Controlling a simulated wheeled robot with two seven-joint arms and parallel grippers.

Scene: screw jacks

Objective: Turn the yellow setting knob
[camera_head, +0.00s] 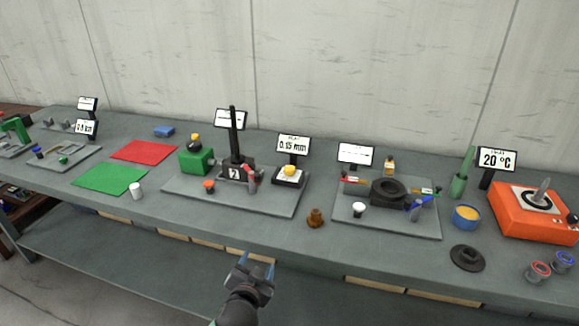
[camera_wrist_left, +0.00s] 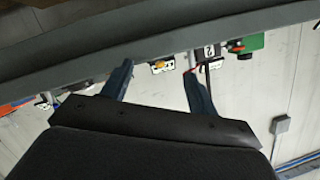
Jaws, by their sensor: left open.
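The yellow setting knob (camera_head: 290,169) sits on a small black-and-white base at the right end of a grey plate (camera_head: 240,203), in front of a display reading 0.15 mm (camera_head: 293,144). In the left wrist view a small yellow knob (camera_wrist_left: 157,66) shows between the fingers, far beyond them. My left gripper (camera_head: 257,264) is open and empty, in front of the bench's front edge, apart from the knob and nearer the camera. My right gripper is not in view.
On the same plate stand a black column (camera_head: 235,135), a red-tipped lever (camera_head: 252,177) and an orange knob (camera_head: 209,186). A green block (camera_head: 196,161) is to the left. A brown piece (camera_head: 316,218) stands near the bench's front edge, right of the plate.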

